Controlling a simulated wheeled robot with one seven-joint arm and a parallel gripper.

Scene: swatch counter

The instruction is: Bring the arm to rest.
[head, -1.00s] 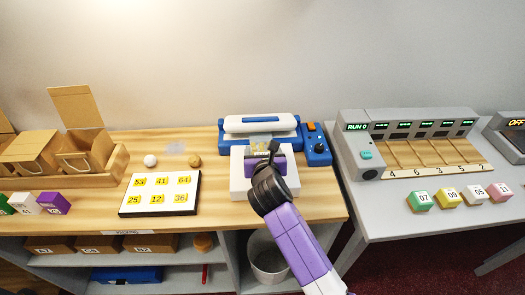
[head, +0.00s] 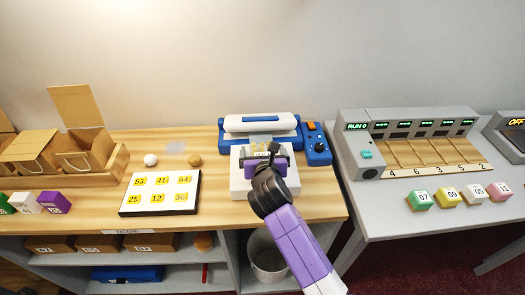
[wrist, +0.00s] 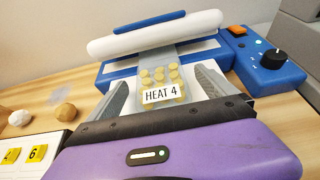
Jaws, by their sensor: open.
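My gripper (head: 264,155) is purple and black and reaches over the wooden counter from the front, just in front of the blue and white sealing machine (head: 260,125). In the wrist view its two grey fingers (wrist: 160,90) stand wide apart. A clear pouch with several yellowish discs (wrist: 160,74) lies between them in that view, its far end at the machine. A white label reading "HEAT 4" (wrist: 163,95) shows in front of the discs. The fingers do not appear to press on the pouch. In the head view my gripper hides part of the white block (head: 239,184) below it.
A control box with a dial (head: 317,146) stands right of the machine. A white board with yellow number tags (head: 162,205) lies left, with two small balls (head: 151,160) behind it. Cardboard boxes (head: 85,150) stand far left. A grey sorting machine (head: 420,140) and coloured cubes (head: 419,200) occupy the right table.

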